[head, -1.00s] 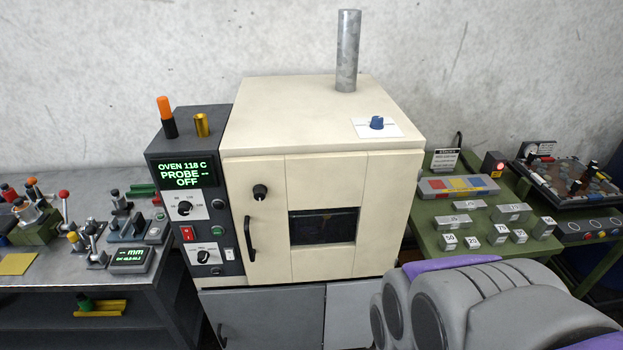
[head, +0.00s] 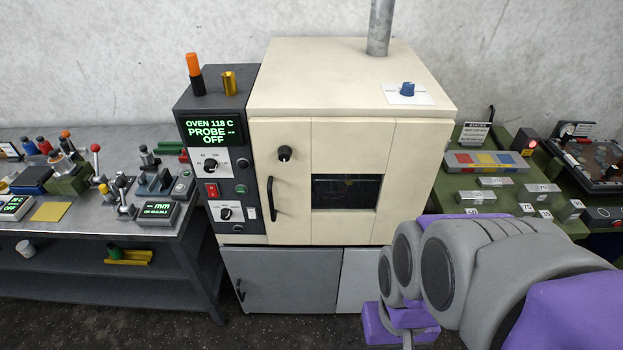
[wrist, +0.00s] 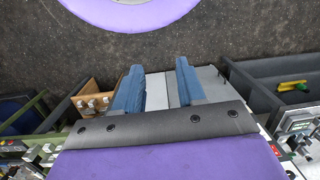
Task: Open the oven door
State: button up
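The cream oven (head: 350,75) stands against the wall, with its door (head: 290,215) shut. A black vertical handle (head: 272,200) is on the door's left side, and a black knob (head: 284,153) is above it. A dark window (head: 346,193) is in the door's middle. The control panel's display (head: 211,132) reads OVEN 118 C, PROBE --, OFF. My gripper (wrist: 160,88) shows in the wrist view with two blue fingers apart and nothing between them. In the head view my arm is at the lower right, apart from the handle; the fingers are not seen there.
A grey metal table (head: 140,200) with levers and small devices stands left. A green bench (head: 460,190) with metal blocks stands right. Grey cabinet doors (head: 285,280) are under the oven. The floor (head: 140,315) in front is partly clear.

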jog(key=w+a+f+m+t, duration=0.1)
jog(key=w+a+f+t, duration=0.25)
jog(key=w+a, duration=0.5)
jog(key=w+a+f+m+t+b, duration=0.1)
jog(key=w+a+f+t, duration=0.4)
jog(key=w, duration=0.7)
jog(key=w+a+f+m+t, duration=0.1)
jog(key=w+a+f, duration=0.2)
jog(key=w+a, duration=0.65)
jog(key=w+a+f+t+h+b, duration=0.1)
jog(key=a+f+t+h, duration=0.25)
jog(key=t, duration=0.55)
jog(key=shift+h, duration=0.45)
jog(key=b+x, duration=0.1)
jog(key=x, duration=1)
jog(key=r+b+x, duration=0.1)
jog(key=x, duration=0.4)
jog(key=shift+w+d+r+b, duration=0.1)
jog(key=shift+w+d+b, duration=0.05)
jog(key=shift+w+b, duration=0.15)
grip_shut()
jog(key=shift+s, duration=0.1)
